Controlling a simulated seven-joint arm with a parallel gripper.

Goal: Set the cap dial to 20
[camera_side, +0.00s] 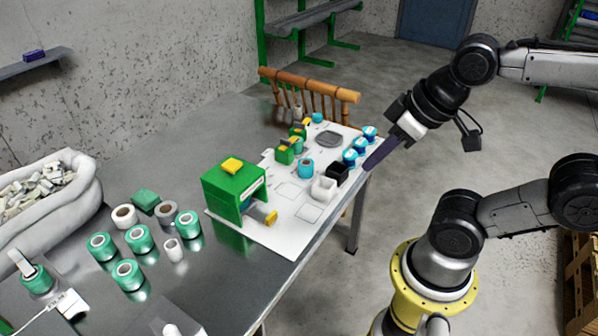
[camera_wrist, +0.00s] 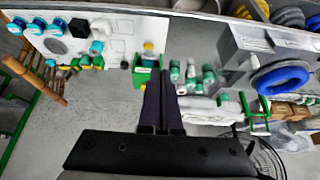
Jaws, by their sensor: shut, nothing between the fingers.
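Three blue round caps with pale tops stand in a row along the right edge of a white board: a far one (camera_side: 369,132), a middle one (camera_side: 360,144) and a near one (camera_side: 349,157). They show at the upper left of the wrist view (camera_wrist: 37,26). I cannot tell which is the cap dial, and no number is readable. My gripper (camera_side: 371,167) is shut and empty. In the side view its dark fingers appear beside the caps at the board's edge; the gap is unclear. In the wrist view the fingers (camera_wrist: 160,78) point away from the caps.
The white board (camera_side: 284,232) also carries a green box (camera_side: 226,183) with yellow parts, a black box (camera_side: 337,173), a white box (camera_side: 323,189) and smaller parts. Several green rolls (camera_side: 127,274) stand on the metal table at left. A wooden rack (camera_side: 312,88) stands behind.

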